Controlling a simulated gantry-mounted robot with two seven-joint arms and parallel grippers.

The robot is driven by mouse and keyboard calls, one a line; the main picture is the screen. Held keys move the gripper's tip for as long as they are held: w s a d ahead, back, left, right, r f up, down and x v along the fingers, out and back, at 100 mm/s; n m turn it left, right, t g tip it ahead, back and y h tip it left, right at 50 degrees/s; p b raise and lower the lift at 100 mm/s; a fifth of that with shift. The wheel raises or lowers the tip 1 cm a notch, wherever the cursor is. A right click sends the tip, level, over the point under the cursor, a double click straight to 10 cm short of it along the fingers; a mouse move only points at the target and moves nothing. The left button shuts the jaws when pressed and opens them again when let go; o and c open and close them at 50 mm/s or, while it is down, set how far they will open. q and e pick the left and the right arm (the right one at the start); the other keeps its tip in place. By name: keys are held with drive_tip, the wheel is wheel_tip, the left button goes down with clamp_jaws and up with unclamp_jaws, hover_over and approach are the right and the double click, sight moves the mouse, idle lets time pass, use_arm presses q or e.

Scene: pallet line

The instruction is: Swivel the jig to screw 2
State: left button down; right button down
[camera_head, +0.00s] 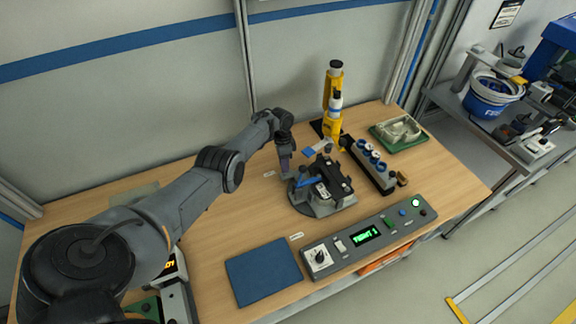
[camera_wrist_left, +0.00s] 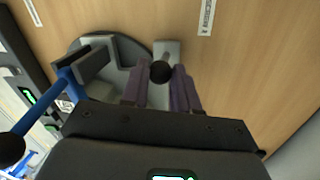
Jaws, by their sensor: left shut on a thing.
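The jig (camera_head: 312,208) is a round grey turntable with a dark part and a blue-handled clamp on it, on the wooden bench. A black knob (camera_wrist_left: 161,71) stands on a grey tab at the disc's edge. My left gripper (camera_head: 286,172) reaches down at the jig's left rear edge. Its purple fingers are shut on the knob's post, one on each side. The lower post is partly hidden. My right gripper is not in view.
A control panel (camera_head: 370,236) with a green display lies in front of the jig. A yellow screwdriver stand (camera_head: 333,100) is behind it. A rack of blue-topped pieces (camera_head: 370,165) and a green tray (camera_head: 399,134) are to the right. A blue mat (camera_head: 263,272) lies front left.

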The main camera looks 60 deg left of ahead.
use_arm(q)
drive_tip(key=shift+f, duration=0.1)
drive_tip(key=c, duration=0.9)
unclamp_jaws()
drive_tip(key=shift+w+a, duration=0.1)
drive_tip(key=shift+w, duration=0.05)
drive_tip(key=shift+o, duration=0.2)
drive_tip(key=shift+r, duration=0.2)
wheel_tip(320, 180, up, 10)
drive_tip(key=a+p, duration=0.2)
drive_tip(key=p, duration=0.1)
drive_tip(key=shift+w+r, duration=0.2)
drive_tip(key=shift+w, duration=0.1)
